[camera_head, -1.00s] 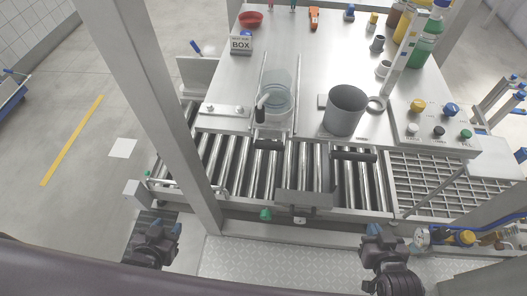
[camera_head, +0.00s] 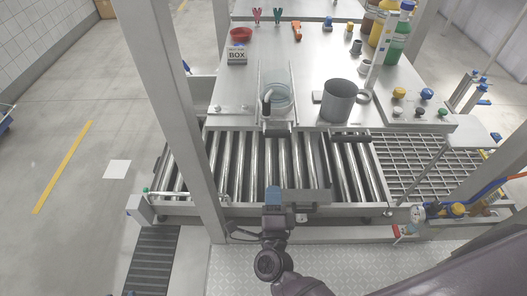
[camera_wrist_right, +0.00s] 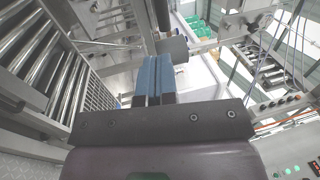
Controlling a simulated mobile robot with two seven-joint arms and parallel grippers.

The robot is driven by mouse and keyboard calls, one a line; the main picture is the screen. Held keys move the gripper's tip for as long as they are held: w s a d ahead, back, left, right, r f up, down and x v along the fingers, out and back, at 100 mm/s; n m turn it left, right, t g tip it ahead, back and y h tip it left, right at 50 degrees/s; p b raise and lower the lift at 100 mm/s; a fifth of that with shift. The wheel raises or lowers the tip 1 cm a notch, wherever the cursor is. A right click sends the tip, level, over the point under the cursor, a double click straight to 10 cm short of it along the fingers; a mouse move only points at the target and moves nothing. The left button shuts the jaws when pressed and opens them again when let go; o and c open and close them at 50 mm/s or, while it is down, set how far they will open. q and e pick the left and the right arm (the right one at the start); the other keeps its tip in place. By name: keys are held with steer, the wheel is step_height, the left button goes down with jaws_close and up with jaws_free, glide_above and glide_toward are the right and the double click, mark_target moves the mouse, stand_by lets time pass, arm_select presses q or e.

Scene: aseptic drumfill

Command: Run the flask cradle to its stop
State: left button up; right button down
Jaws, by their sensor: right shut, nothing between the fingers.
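The flask cradle (camera_head: 276,128) appears to be the metal carriage between two upright rails at the table's front edge, under a clear round glass vessel (camera_head: 280,97) with a dark bent tube. My right gripper (camera_head: 273,194) is shut and empty, in front of the cradle at the roller conveyor's near edge, apart from it in the picture. Its blue fingers (camera_wrist_right: 152,80) lie together in the right wrist view. A tiny blue bit of what looks like my left gripper (camera_head: 130,293) shows at the bottom edge; its jaws are hidden.
The roller conveyor (camera_head: 231,160) lies in front of the steel table, with a grating (camera_head: 410,155) to its right. A steel pot (camera_head: 339,100) stands right of the glass vessel. A frame post (camera_head: 198,130) rises on the left. A grey plate (camera_head: 307,197) sits beside my right gripper.

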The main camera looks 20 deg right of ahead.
glide_toward(273, 126)
steer(key=shift+w+d+r+p, duration=0.25)
steer(key=shift+w+r+p, duration=0.1)
steer(key=shift+w+r, duration=0.65)
steer(key=x, duration=0.2)
steer(key=f+b+x, duration=0.1)
steer(key=x, duration=0.4)
steer(key=shift+w+f+b, duration=0.1)
steer(key=shift+f+b, duration=0.15)
steer(key=shift+b, duration=0.15)
steer(key=shift+w+d+r, duration=0.15)
steer(key=shift+w+d, duration=0.05)
steer(key=shift+w, duration=0.4)
